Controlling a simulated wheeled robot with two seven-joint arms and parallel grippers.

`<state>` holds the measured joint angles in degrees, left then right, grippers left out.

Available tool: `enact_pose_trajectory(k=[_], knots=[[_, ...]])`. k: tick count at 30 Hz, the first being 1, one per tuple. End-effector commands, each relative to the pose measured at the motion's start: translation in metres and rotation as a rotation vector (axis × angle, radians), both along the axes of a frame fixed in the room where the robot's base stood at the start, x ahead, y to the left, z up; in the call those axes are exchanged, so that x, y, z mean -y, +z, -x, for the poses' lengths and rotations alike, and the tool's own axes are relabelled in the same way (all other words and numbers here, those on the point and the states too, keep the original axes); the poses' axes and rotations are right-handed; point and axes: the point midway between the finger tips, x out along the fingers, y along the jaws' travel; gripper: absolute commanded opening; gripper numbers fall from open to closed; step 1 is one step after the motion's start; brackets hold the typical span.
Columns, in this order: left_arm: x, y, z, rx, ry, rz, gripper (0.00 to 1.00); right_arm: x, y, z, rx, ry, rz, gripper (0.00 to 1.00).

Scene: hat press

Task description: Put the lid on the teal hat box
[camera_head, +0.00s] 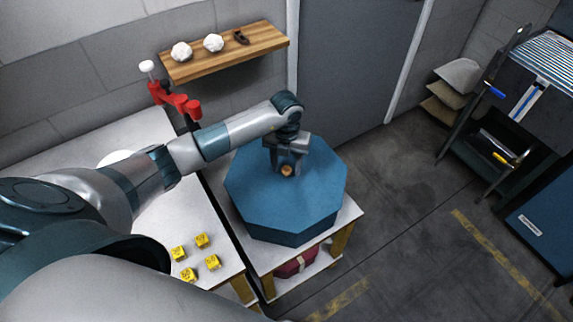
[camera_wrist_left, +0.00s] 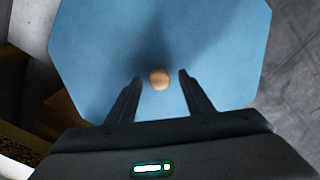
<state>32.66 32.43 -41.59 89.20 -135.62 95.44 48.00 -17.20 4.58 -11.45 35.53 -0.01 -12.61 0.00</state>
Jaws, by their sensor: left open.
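The teal octagonal hat box (camera_head: 280,236) stands on a white-topped table in the head view. Its octagonal lid (camera_head: 245,185) is on top, with a small round wooden knob (camera_head: 287,171) at the middle. In the left wrist view the lid (camera_wrist_left: 215,50) fills most of the picture and the knob (camera_wrist_left: 160,79) lies between the fingertips. My left gripper (camera_head: 287,168) is above the lid at the knob; it is open, with a gap on both sides of the knob in the left wrist view (camera_wrist_left: 160,78). My right gripper is not in view.
Several yellow cubes (camera_head: 202,240) lie on the white table at left. A red clamp-like tool (camera_head: 178,102) stands behind. A wooden shelf (camera_head: 225,52) holds white faceted objects. A red box (camera_head: 296,262) sits below the hat box. Open floor (camera_head: 400,200) lies to the right.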

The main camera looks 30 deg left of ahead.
Motion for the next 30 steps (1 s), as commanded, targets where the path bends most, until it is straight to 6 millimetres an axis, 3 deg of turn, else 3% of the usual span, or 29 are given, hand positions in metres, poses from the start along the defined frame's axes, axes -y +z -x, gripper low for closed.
enact_pose_trajectory(k=[5, 11, 30], knots=[[0.0, 0.008, -0.001, 0.002, 0.0, 0.0, 0.47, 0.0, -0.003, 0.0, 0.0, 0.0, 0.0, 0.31], [0.0, 0.032, -0.002, 0.006, -0.002, -0.001, 0.47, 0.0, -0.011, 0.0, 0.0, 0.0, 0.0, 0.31], [-0.001, 0.154, -0.001, 0.005, -0.001, -0.002, 0.47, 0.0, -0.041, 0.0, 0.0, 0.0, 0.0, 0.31]])
